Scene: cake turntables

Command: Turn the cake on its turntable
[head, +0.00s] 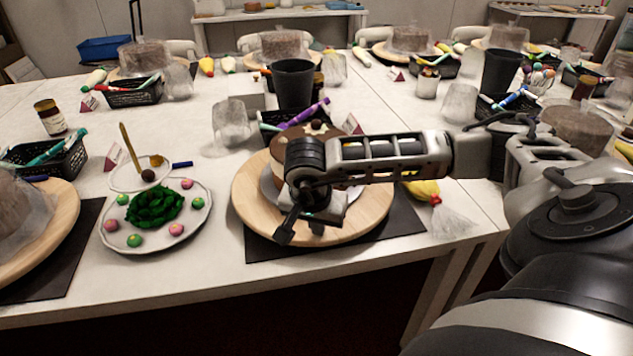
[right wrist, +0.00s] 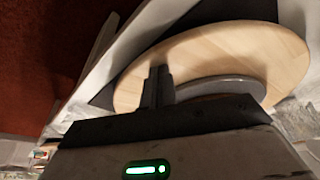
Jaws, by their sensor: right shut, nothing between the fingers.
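The round wooden turntable (head: 370,212) stands on a dark mat near the table's front edge. It also shows in the right wrist view (right wrist: 215,48). The brown cake (head: 325,139) sits on it on a grey round base, which shows in the right wrist view (right wrist: 235,87). My right arm and gripper cover much of the cake in the head view. My right gripper (head: 285,234) is shut and empty, pointing down over the front left part of the turntable; it also shows in the right wrist view (right wrist: 157,78). I cannot tell whether it touches the wood. My left gripper is out of view.
A plate (head: 112,228) with a green rosette and small balls stands left of the turntable. A black cup (head: 293,85) and a black basket with pens stand behind the cake. A yellow piping bag (head: 424,190) lies to the right. Another turntable (head: 60,220) stands at far left.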

